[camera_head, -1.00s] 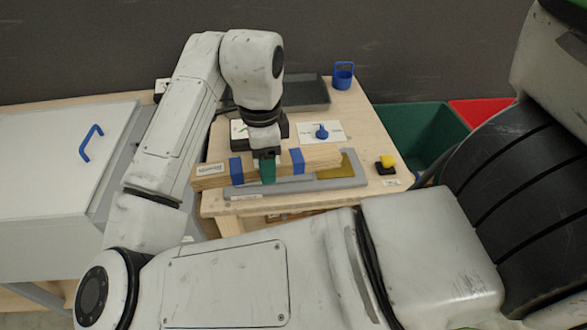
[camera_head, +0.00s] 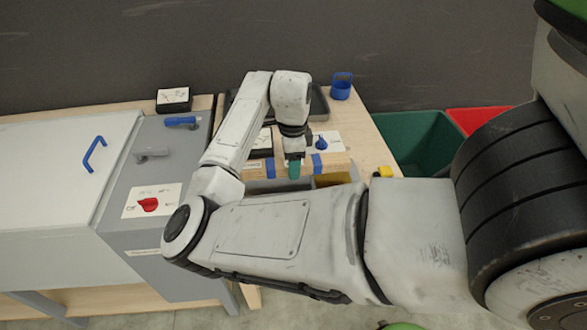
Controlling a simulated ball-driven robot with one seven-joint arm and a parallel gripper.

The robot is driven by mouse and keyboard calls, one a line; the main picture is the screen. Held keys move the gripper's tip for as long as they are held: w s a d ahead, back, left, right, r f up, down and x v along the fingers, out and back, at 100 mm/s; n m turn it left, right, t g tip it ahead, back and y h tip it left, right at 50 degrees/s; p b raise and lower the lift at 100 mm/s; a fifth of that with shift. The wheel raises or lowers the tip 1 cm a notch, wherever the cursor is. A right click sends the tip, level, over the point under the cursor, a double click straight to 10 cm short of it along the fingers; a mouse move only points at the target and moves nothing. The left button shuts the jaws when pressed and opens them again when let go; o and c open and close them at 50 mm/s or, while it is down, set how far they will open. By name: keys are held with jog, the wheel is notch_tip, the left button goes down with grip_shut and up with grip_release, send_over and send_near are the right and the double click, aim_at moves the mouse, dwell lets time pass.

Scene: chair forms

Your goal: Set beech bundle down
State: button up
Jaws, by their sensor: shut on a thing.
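The beech bundle (camera_head: 338,160) is a pale wooden bundle with two blue bands, lying crosswise near the front of the wooden table. My gripper (camera_head: 294,170), with green fingertips, points down at its middle between the bands and is shut on it. A grey tray-like fixture (camera_head: 265,187) with a brass-coloured patch (camera_head: 332,180) shows just below and in front of the bundle. I cannot tell whether the bundle touches it.
A blue cup (camera_head: 341,86) stands at the table's back right. A blue knob (camera_head: 320,143) on a white card and a yellow button (camera_head: 383,171) are nearby. A grey machine with a red knob (camera_head: 148,204) stands left; green (camera_head: 420,142) and red (camera_head: 478,119) bins are right.

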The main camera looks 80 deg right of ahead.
jog(key=shift+d+f+p, duration=0.15)
jog(key=shift+f+p, duration=0.1)
jog(key=shift+f, duration=0.7)
jog(key=shift+d+f+p, duration=0.15)
jog(key=shift+f+p, duration=0.05)
jog(key=shift+f, duration=0.7)
jog(key=shift+f, duration=0.1)
jog(key=o, duration=1.3)
